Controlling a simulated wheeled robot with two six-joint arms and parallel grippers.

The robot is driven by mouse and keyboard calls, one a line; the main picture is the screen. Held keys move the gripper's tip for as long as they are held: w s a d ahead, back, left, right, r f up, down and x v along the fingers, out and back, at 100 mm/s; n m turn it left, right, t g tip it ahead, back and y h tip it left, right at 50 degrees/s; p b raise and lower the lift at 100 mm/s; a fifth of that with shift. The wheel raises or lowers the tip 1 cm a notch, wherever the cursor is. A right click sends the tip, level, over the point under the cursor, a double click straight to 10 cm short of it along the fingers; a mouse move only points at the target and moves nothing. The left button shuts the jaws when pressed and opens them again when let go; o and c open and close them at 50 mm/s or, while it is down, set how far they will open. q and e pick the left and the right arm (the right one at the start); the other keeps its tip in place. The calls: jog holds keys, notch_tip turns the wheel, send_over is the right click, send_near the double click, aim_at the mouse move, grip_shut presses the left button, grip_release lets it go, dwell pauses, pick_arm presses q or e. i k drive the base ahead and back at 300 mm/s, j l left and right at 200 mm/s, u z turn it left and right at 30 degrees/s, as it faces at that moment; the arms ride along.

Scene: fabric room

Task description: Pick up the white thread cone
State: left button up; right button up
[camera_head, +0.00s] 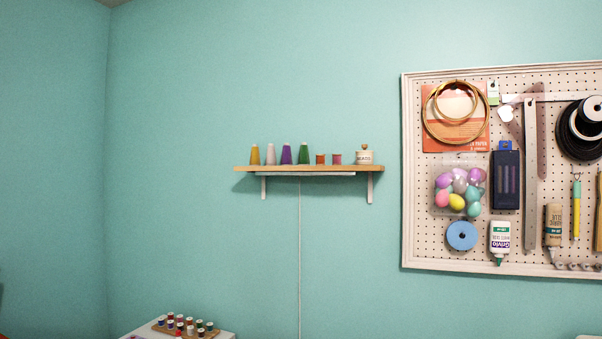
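A pale, whitish-pink thread cone (270,155) stands upright on a wooden wall shelf (308,169). A yellow cone (255,155) stands to its left and a purple cone (286,154) to its right. A green cone (304,153) is further right. Neither of my grippers shows in the head view, so nothing can be told of their state.
Two small spools (320,158) and a lidded white jar (364,155) share the shelf. A pegboard (408,170) with craft supplies hangs at the right. A white surface (140,332) with a rack of thread spools is below left. The wall around the shelf is bare.

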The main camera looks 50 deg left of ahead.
aim_at(271, 158)
jog(key=u, duration=1.75)
jog(key=j+z, duration=0.3)
jog(key=j, duration=0.4)
jog(key=i, duration=0.05)
